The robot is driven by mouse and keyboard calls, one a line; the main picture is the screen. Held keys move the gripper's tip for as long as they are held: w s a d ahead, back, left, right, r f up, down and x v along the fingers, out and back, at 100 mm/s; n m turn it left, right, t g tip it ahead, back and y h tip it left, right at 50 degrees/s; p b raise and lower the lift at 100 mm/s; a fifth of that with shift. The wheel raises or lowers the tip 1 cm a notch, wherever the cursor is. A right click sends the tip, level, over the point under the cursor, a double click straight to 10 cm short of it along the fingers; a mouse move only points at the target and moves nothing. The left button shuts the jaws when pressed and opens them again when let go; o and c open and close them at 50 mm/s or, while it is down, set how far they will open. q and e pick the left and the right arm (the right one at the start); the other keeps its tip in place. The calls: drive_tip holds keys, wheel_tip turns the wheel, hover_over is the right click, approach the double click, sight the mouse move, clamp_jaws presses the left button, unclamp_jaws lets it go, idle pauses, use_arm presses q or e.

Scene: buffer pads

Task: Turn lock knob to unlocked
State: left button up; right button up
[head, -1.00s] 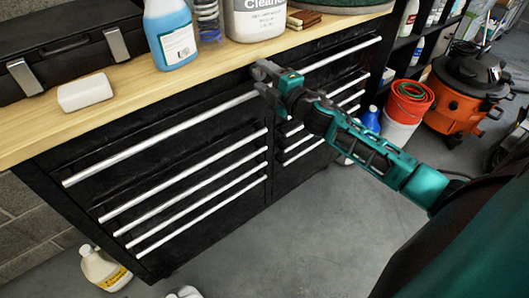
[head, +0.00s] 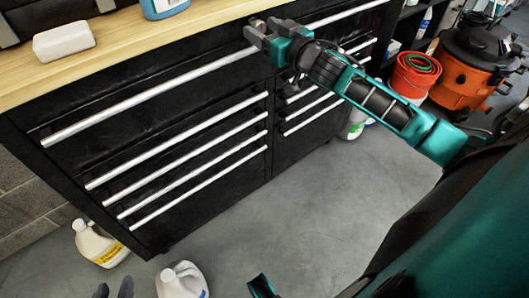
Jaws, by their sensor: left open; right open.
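The black tool chest (head: 170,110) with silver drawer handles stands under a wooden worktop. My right gripper (head: 251,29) is open at the chest's upper front, at the right end of the long top handle. I cannot make out a lock knob clearly; the gripper covers that part of the front. Whether the fingers touch anything there cannot be told. The dark fingertips of my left gripper (head: 113,290) show at the bottom edge, apart and empty, low over the floor and away from the chest.
A white block (head: 64,41) and a blue bottle (head: 163,8) stand on the worktop. White jugs (head: 97,243) (head: 182,281) stand on the floor. A red bucket (head: 415,75) and an orange vacuum (head: 470,70) stand at right. The middle floor is clear.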

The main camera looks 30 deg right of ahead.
drive_tip(key=s+p, duration=0.3)
drive_tip(key=s, duration=1)
drive_tip(key=s+a+f+g+p, duration=0.3)
drive_tip(key=s+a+f+p, duration=0.2)
drive_tip(key=s+a+f, duration=0.1)
drive_tip(key=s+a+f+n+g+p, duration=0.1)
drive_tip(key=s+a+f+g+p, duration=0.3)
drive_tip(key=a+f, duration=0.4)
drive_tip(key=shift+s+a+f+y+p, duration=0.15)
drive_tip(key=shift+s+a+y+p, duration=0.15)
drive_tip(key=shift+s+a+p, duration=0.75)
drive_tip(key=shift+w+a, duration=0.15)
drive_tip(key=shift+a, duration=0.1)
drive_tip(key=shift+a+f, duration=0.15)
drive_tip(key=shift+a, duration=0.15)
drive_tip(key=shift+c, duration=0.2)
